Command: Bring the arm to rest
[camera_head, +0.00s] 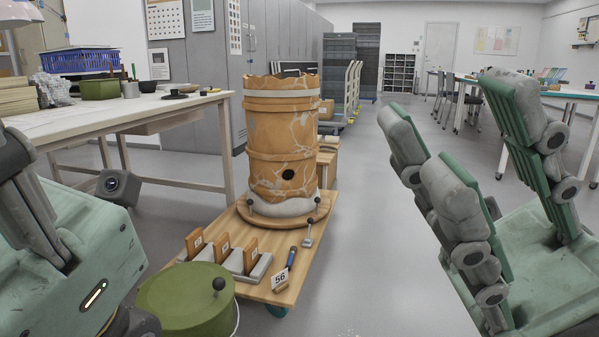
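My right gripper (456,120) shows at the right with its grey and green fingers spread wide apart. Nothing is between them. It is to the right of the large orange-brown vessel (283,130), clear of it. My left gripper (75,250) shows only in part at the left edge; its fingertips are cut off by the frame, so its opening cannot be judged. The vessel stands upright on a round wooden base (310,213), with pale joint lines and a jagged rim. A dark round spot shows low on its front.
A green lidded bucket (188,300) stands in front. A cluttered workbench (120,108) is at left. Floor right of the cart is clear.

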